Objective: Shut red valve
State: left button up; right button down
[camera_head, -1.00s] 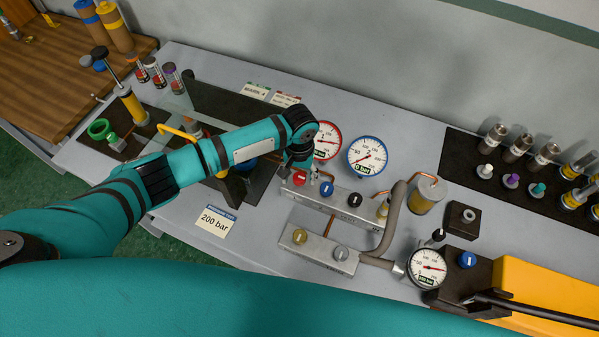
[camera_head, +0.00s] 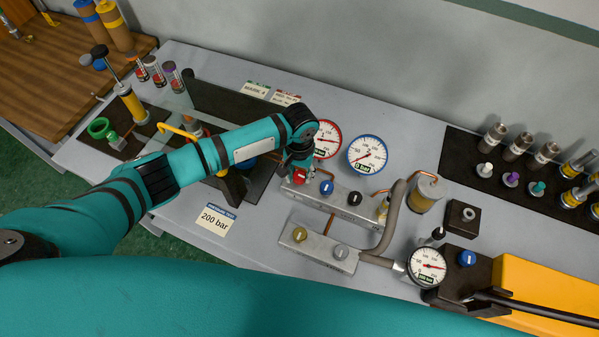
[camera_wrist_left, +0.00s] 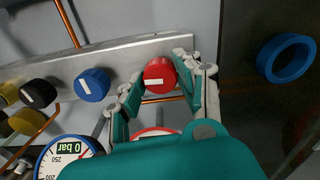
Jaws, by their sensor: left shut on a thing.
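The red valve (camera_head: 300,176) is a round knob with a white line, at the left end of the upper grey manifold block (camera_head: 339,201). In the left wrist view the red valve (camera_wrist_left: 159,76) sits between the fingers of my left gripper (camera_wrist_left: 158,70), which is shut on it. In the head view my left gripper (camera_head: 299,163) comes down on the knob from above and partly hides it. The red-rimmed gauge (camera_head: 327,140) stands just behind; its lower part is hidden in the wrist view. My right gripper is not in view.
A blue knob (camera_head: 326,187) and a black knob (camera_head: 354,198) sit along the same block. A blue-rimmed gauge (camera_head: 367,155) stands behind. A lower block carries a yellow knob (camera_head: 299,234) and a grey knob (camera_head: 341,252). A "200 bar" card (camera_head: 215,219) lies left.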

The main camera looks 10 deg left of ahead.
pick_arm(q)
jog(key=m, duration=0.4)
jog(key=shift+m, duration=0.3)
jog(key=m, duration=0.3)
jog(key=shift+m, duration=0.3)
jog(key=m, duration=0.4)
jog(key=shift+m, duration=0.3)
jog(key=shift+w+r+m, duration=0.1)
jog(key=shift+m, duration=2)
jog(key=o, duration=1.1)
jog(key=shift+o, duration=0.2)
